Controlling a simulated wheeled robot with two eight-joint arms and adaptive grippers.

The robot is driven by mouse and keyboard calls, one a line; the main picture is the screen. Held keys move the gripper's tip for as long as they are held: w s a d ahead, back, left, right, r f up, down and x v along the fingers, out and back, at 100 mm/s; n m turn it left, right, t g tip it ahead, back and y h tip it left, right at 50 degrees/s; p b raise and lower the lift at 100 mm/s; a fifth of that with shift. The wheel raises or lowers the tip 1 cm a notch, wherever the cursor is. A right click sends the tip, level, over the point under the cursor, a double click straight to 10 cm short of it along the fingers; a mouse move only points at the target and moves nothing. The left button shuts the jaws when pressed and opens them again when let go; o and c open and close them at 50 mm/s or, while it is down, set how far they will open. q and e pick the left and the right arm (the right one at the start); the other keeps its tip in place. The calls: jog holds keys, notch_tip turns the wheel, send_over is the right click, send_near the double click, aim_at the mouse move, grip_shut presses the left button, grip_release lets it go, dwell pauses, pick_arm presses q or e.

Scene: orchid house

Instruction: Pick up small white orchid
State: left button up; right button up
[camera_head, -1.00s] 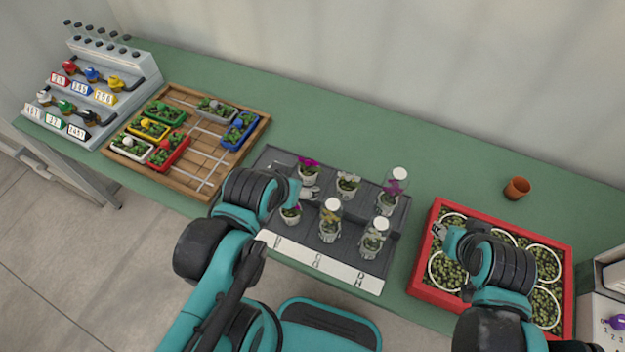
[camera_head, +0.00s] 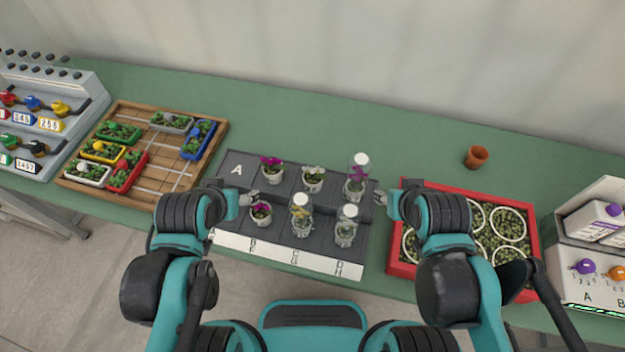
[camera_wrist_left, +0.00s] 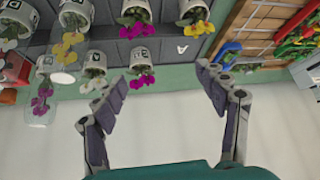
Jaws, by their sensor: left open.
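A small pot with a white orchid (camera_head: 313,178) stands uncovered in the back row of the dark lettered tray (camera_head: 235,158). It seems to be the pale-flowered pot in the left wrist view (camera_wrist_left: 94,62). A third white orchid (camera_head: 346,228) stands under a clear cover at front right. My left gripper (camera_head: 248,197) is open and empty above the tray's left part, left of the magenta orchids. My right gripper (camera_head: 383,198) is at the tray's right edge; its jaws are unclear.
Magenta orchids (camera_head: 271,168) and a yellow one (camera_head: 301,213) crowd the tray; some have clear covers. A wooden rack (camera_head: 155,108) with coloured planters lies left. A red crate (camera_head: 527,222) and a terracotta pot (camera_head: 476,157) are right. The bench behind the tray is clear.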

pick_arm(q)
jog(key=shift+o, duration=0.2)
jog(key=m+g+h+p, duration=0.3)
jog(key=m+g, duration=0.1)
jog(key=m, duration=0.6)
send_near(313, 178)
jog(key=w+a+f, duration=0.1)
jog(key=a, duration=0.2)
jog(key=shift+m+g+h, duration=0.4)
jog(key=shift+m+h, duration=0.1)
jog(key=shift+m, duration=0.3)
jog(key=x, duration=0.4)
jog(key=shift+w+d+r, duration=0.1)
jog(key=shift+d, duration=0.35)
jog(key=shift+w+d+f, duration=0.1)
jog(key=shift+d+f, duration=0.2)
jog(key=shift+f, duration=0.35)
jog(key=b+x, duration=0.1)
jog(key=x, duration=0.1)
jog(key=b+x, duration=0.1)
jog(key=x, duration=0.1)
jog(key=b+x, duration=0.1)
jog(key=x, duration=0.2)
jog(key=shift+w+d+r, duration=0.15)
jog(key=shift+w+r, duration=0.05)
jog(key=shift+w, duration=0.15)
jog(key=shift+r, duration=0.1)
jog(key=c, duration=1.4)
